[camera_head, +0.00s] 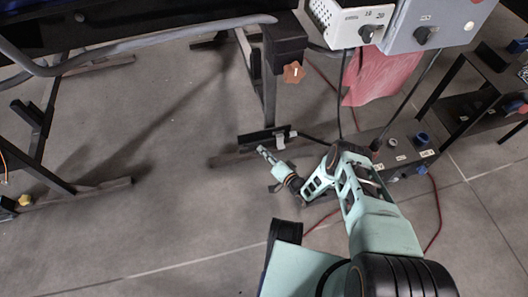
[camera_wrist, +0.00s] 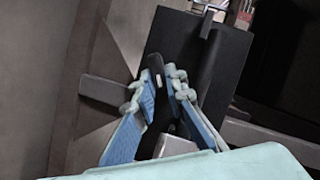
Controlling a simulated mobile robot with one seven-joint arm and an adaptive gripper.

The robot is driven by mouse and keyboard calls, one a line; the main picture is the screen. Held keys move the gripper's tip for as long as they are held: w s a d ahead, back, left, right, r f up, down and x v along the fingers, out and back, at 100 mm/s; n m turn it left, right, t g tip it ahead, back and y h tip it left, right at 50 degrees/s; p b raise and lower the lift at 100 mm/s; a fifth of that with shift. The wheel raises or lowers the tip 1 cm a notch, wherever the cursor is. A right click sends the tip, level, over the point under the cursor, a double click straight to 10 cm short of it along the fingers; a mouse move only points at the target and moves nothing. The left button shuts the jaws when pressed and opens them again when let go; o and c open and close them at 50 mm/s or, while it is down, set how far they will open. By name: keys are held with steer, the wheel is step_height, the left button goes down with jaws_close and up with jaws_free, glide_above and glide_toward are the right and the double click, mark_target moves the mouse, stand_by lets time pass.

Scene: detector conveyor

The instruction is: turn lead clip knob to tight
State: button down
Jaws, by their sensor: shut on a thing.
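My gripper (camera_head: 264,152) reaches low, close to a dark foot plate (camera_head: 256,141) of the black stand in the head view. A small grey piece (camera_head: 279,141) sits on that plate, with a black cable running right from it. In the wrist view the blue-padded fingers of my gripper (camera_wrist: 162,76) are closed around a slim black piece with a small white mark, which looks like the lead clip knob (camera_wrist: 156,80). The knob's lower part is hidden between the fingers, and its turn position cannot be read. In the head view the knob cannot be made out.
An orange-brown star knob (camera_head: 293,73) is on the stand's post above. Grey boxes with black knobs (camera_head: 426,36) hang at the top right. A grey floor box (camera_head: 400,148) with connectors stands right of my arm. Cables cross the floor. Open floor lies to the left.

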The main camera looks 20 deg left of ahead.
stand_by(0.3)
steer(key=c, duration=2)
jaws_free()
steer(key=shift+o, duration=0.2)
steer(key=v, duration=0.7)
steer(key=shift+d, duration=0.2)
steer(key=shift+o, duration=0.6)
steer(key=shift+s, duration=0.1)
